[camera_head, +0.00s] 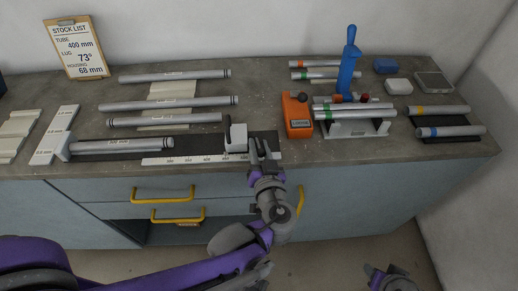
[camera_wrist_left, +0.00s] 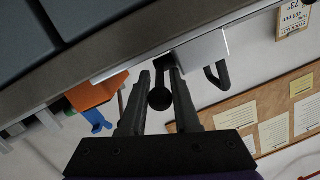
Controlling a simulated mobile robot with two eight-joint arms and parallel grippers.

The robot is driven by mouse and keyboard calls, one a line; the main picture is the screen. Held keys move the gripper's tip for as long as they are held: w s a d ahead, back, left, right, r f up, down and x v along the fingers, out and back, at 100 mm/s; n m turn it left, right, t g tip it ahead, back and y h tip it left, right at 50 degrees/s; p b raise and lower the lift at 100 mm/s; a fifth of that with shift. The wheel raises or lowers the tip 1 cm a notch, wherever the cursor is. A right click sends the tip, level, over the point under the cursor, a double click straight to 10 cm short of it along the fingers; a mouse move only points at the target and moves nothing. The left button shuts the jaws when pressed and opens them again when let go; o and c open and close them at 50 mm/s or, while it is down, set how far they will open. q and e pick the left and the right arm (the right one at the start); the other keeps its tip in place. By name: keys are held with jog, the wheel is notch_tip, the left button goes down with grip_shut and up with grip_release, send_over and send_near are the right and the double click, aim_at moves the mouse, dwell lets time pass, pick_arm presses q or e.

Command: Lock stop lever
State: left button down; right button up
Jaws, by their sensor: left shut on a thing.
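The stop (camera_head: 236,145) is a white block at the right part of the ruler jig, with a dark upright curved piece on it. In the left wrist view the white block (camera_wrist_left: 203,50) is just beyond the fingers, with a dark hook at its right. My left gripper (camera_head: 264,148) is at the block's right side. In the left wrist view its fingers (camera_wrist_left: 161,82) are closed around the dark, round-ended stop lever (camera_wrist_left: 160,98). In the head view the gripper mostly hides the lever. My right gripper (camera_head: 388,278) is low at the bottom edge, away from the bench, its jaws unclear.
A tube (camera_head: 135,146) lies in the jig left of the stop, beside a white ruler (camera_head: 185,160). An orange device (camera_head: 297,115) stands close to the right of my left gripper. Beyond it are a blue-handled tool (camera_head: 348,65) and a tube rack (camera_head: 355,128). Yellow-handled drawers (camera_head: 162,195) are below.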

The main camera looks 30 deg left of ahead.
pick_arm(q)
jog(key=shift+f, duration=0.1)
pick_arm(e)
jog(key=shift+f, duration=0.35)
pick_arm(q)
jog(key=c, duration=0.9)
grip_release()
pick_arm(e)
jog(key=shift+s, duration=0.1)
